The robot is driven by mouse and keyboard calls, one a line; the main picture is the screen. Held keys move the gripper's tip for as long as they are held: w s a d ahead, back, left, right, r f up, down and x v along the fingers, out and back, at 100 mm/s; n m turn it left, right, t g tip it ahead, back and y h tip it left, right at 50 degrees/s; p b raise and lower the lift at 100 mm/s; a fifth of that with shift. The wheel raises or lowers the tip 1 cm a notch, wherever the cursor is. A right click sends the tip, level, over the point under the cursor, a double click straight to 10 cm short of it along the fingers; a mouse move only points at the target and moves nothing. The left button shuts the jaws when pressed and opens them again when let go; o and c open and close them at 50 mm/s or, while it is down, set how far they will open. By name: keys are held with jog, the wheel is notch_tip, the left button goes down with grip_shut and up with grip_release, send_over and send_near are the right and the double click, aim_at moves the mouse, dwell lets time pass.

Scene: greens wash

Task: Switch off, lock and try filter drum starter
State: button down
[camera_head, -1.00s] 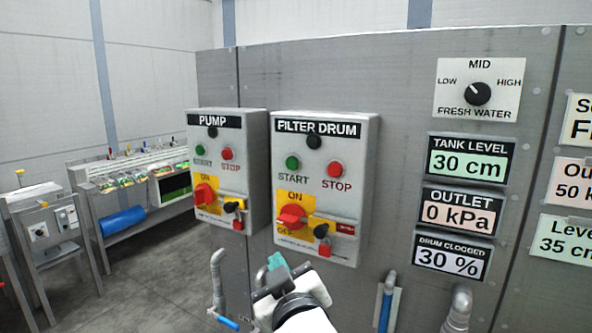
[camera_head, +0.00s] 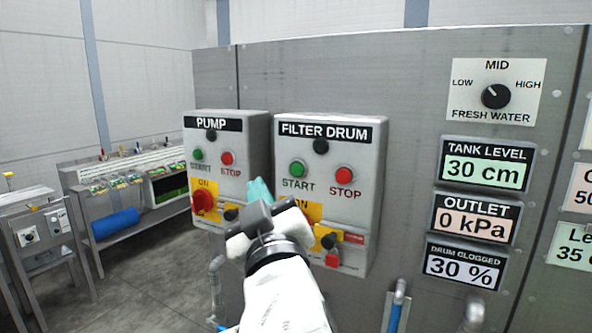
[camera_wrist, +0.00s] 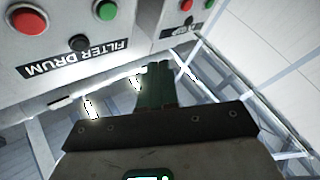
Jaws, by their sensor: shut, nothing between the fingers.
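The grey FILTER DRUM starter box (camera_head: 375,190) is on the panel, with a green START button (camera_head: 297,168) and a red STOP button (camera_head: 345,175). Its yellow switch plate (camera_head: 314,210) is partly covered by my gripper, which hides the red rotary handle. A black knob (camera_head: 329,241) and a small red padlock-like piece (camera_head: 333,259) show at the lower right. My gripper (camera_head: 260,190) is shut and empty, in front of the box's left side. In the wrist view, its fingers (camera_wrist: 157,85) show near the upside-down FILTER DRUM label (camera_wrist: 75,62).
The PUMP starter box (camera_head: 225,135), with its red handle (camera_head: 203,200), is close on the left. Displays read tank level 30 cm (camera_head: 486,170), outlet 0 kPa (camera_head: 472,222) and drum clogged 30 % (camera_head: 463,266). Pipes (camera_head: 395,300) rise below.

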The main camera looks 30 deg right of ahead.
jog(key=shift+w+d+p, duration=0.25)
jog(key=shift+w+d, duration=0.6)
jog(key=shift+d, duration=0.3)
jog(key=shift+w+d+p, duration=0.2)
jog(key=shift+w+d, duration=0.6)
jog(key=shift+d, duration=0.35)
jog(key=shift+w+d+p, duration=0.25)
jog(key=shift+w+d, duration=0.6)
jog(key=shift+d, duration=0.3)
jog(key=shift+w+d, duration=0.2)
jog(key=shift+d, duration=0.15)
jog(key=shift+w+d, duration=0.3)
jog(key=shift+d, duration=0.1)
jog(key=shift+s+a, duration=0.1)
jog(key=shift+a, duration=0.1)
dwell(0.4)
jog(key=shift+s+a, duration=0.4)
jog(key=shift+a, duration=0.1)
jog(key=shift+s+a+b, duration=0.2)
jog(key=shift+s+a, duration=0.55)
jog(key=shift+a, duration=0.3)
jog(key=shift+s+a+b, duration=0.2)
jog(key=shift+s+a, duration=0.55)
jog(key=shift+a, duration=0.25)
